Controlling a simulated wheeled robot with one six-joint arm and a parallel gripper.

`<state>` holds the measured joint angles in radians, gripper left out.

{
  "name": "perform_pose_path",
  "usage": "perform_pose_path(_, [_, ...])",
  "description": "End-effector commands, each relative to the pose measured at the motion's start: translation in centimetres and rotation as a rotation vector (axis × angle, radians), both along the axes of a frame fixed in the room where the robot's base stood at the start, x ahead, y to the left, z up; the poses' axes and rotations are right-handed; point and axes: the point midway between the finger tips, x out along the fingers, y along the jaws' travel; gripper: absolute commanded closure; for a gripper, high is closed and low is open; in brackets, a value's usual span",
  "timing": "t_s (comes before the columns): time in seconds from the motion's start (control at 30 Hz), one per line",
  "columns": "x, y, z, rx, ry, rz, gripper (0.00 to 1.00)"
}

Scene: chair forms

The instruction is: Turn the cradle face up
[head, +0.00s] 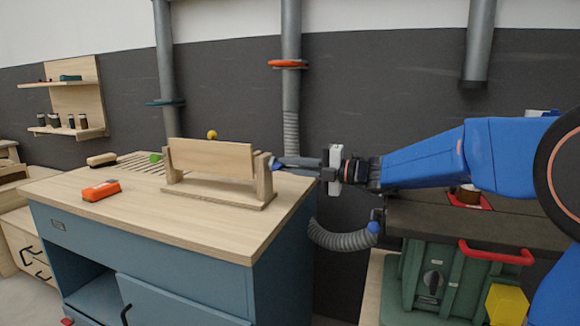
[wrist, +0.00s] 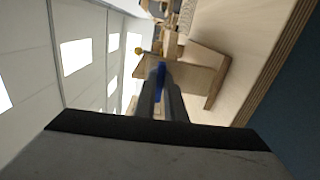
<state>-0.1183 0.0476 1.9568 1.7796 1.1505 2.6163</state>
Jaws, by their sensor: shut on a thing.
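The cradle (head: 210,158) is a pale wooden board hung between two uprights on a wooden base (head: 222,195) on the bench top. Its plain broad side faces the head camera and it stands close to upright. A yellow ball (head: 212,134) shows above its top edge; I cannot tell what it is fixed to. A blue handle (head: 272,161) is at the stand's right end. My gripper (head: 279,162) reaches in from the right and is shut on this handle. In the wrist view the blue handle (wrist: 160,76) lies between the fingers, with the board (wrist: 188,76) beyond.
A grey pipe (head: 291,80) stands behind. The bench front is clear. A green machine (head: 440,275) stands at right.

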Motion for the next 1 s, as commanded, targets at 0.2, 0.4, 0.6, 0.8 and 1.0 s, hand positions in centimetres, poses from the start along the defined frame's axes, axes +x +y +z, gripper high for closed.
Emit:
perform_pose_path(0.2, [0.06, -0.08, -0.14, 0.014, 0.042, -0.002, 1.0])
perform_pose_path(0.4, [0.06, -0.07, -0.16, 0.019, 0.059, -0.002, 1.0])
perform_pose_path(0.6, [0.06, -0.07, -0.17, 0.02, 0.062, -0.002, 1.0])
perform_pose_path(0.8, [0.06, -0.07, -0.18, 0.02, 0.062, -0.002, 1.0])
perform_pose_path(1.0, [0.03, -0.04, -0.14, 0.021, 0.06, -0.001, 0.71])
